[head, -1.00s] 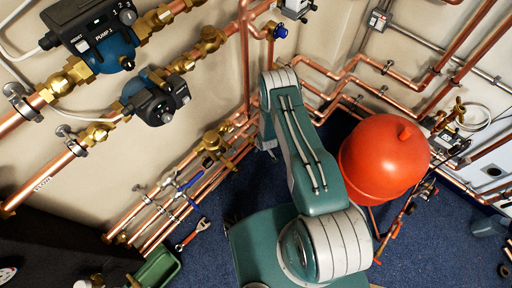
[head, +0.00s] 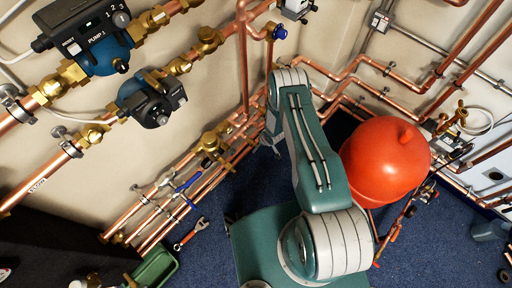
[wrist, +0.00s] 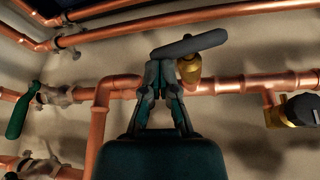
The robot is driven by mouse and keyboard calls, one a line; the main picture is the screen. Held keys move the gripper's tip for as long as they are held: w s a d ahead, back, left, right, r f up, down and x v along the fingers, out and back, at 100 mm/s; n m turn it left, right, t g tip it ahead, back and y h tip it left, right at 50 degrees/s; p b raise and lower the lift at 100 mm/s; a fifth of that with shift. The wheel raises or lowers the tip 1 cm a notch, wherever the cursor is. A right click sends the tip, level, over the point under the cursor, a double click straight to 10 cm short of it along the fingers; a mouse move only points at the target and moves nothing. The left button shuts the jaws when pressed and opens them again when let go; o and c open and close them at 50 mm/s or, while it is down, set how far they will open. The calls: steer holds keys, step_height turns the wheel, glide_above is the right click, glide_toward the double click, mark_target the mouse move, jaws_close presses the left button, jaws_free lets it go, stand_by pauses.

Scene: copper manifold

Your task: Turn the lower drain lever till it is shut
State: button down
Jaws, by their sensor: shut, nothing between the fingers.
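In the wrist view my gripper (wrist: 165,68) is shut and empty. Its fingertips are at a dark grey lever handle (wrist: 190,44), which lies slanted across the picture above a brass valve body (wrist: 189,69). They overlap the handle's left part; I cannot tell whether they touch it. A dark green lever (wrist: 20,112) hangs from a pipe fitting at the left. I cannot tell which of these is the lower drain lever. In the head view my gripper (head: 274,143) is small, beside the wall pipes, and the lever at it cannot be made out.
Copper pipes (wrist: 240,84) run along the wall around my gripper. A black knob (wrist: 300,109) is at the right. In the head view, a red expansion vessel (head: 385,160) stands right of my arm, blue-handled valves (head: 187,183) sit left, and a wrench (head: 191,234) lies on the blue floor.

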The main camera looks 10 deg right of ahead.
steer(key=shift+w+d+f, duration=0.2)
steer(key=shift+f, duration=0.1)
steer(key=shift+w+f, duration=0.1)
steer(key=shift+f, duration=0.05)
steer(key=shift+d+f, duration=0.15)
steer(key=shift+d, duration=0.05)
stand_by(0.5)
steer(key=shift+r, duration=0.2)
